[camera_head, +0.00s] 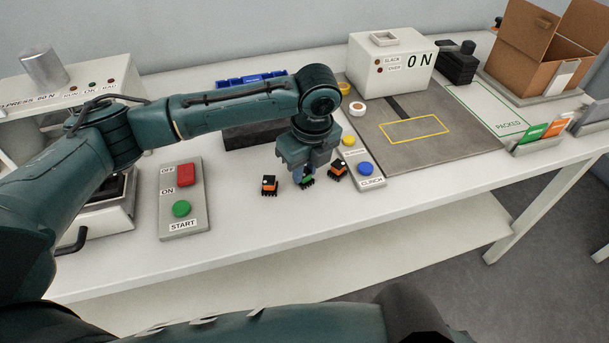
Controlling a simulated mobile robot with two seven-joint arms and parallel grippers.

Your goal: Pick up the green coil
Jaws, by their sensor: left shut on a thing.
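The green coil (307,182) is a small green and black part with dark pins, near the middle of the white table. My left gripper (306,174) points down over it, shut on it, and the fingers hide its upper part. I cannot tell whether the coil touches the table or is slightly raised. Two similar orange and black parts stand close by, one to the left (269,186) and one to the right (338,170). My right gripper is out of view; only part of my right arm shows along the bottom edge.
A panel with red and green buttons (198,222) lies to the left. A panel with yellow and blue buttons (373,183) lies just right. Behind stand a dark bin (238,135), a grey mat (443,151) and a white display box (405,72). The table front is clear.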

